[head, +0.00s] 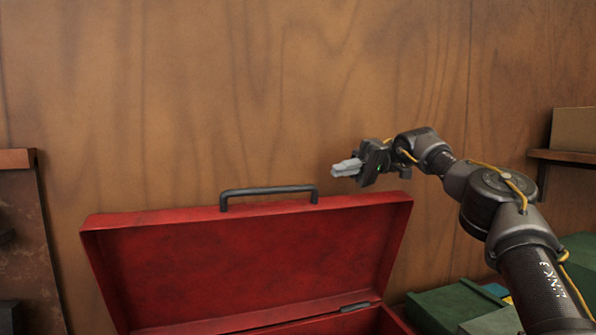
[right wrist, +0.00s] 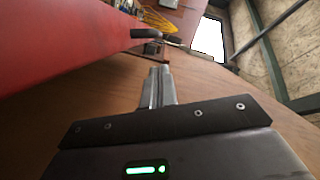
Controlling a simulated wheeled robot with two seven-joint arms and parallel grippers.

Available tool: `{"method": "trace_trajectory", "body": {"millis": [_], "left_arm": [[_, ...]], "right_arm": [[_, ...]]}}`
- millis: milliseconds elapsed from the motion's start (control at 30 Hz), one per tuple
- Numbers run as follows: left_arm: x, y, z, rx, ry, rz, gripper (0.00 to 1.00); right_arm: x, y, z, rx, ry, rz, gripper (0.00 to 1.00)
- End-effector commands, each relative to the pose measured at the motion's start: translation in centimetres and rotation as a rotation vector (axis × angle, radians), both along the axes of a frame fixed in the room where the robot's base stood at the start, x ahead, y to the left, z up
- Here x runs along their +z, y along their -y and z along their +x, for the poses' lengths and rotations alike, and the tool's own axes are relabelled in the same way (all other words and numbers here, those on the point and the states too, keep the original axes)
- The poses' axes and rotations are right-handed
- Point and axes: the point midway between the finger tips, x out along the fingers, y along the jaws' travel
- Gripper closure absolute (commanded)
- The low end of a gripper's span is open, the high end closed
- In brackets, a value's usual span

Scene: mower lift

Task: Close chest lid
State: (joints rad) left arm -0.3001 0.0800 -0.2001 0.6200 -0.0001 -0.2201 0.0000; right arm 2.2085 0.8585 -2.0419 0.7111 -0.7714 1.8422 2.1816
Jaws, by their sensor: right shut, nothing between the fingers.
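The red chest (head: 392,321) stands at the bottom middle of the head view with its lid (head: 250,258) raised and leaning back towards the wooden wall. A dark handle (head: 268,190) sits on the lid's top edge. My right gripper (head: 338,169) is shut and empty, above the lid's top edge and to the right of the handle, apart from both. In the right wrist view its fingers (right wrist: 155,88) are together, with the red lid (right wrist: 60,45) at the upper left and the handle (right wrist: 146,33) ahead. My left gripper is not in view.
A wooden wall (head: 300,90) stands behind the chest. Green boxes (head: 452,305) lie to the right of the chest, under my right arm. A shelf (head: 565,155) with a brown box (head: 573,129) is at the far right. A dark shelf unit (head: 20,230) stands at the left.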

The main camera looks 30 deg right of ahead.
Motion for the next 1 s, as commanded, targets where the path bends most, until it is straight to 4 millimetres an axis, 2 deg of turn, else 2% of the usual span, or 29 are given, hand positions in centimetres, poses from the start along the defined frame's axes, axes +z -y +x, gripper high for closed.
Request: {"method": "trace_trajectory", "body": {"millis": [267, 367, 700, 1000], "left_arm": [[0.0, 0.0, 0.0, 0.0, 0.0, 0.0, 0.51], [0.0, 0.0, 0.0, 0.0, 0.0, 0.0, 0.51], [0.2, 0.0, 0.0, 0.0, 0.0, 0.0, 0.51], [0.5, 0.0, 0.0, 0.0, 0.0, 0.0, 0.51]], "right_arm": [[-0.2, -0.4, 0.0, 0.002, -0.018, -0.001, 1.0], [-0.3, -1.4, 0.0, 0.004, -0.017, 0.0, 1.0], [-1.0, -6.9, 0.2, 0.003, -0.017, -0.001, 1.0], [-1.3, -9.3, 0.3, 0.003, -0.016, -0.002, 1.0]]}}
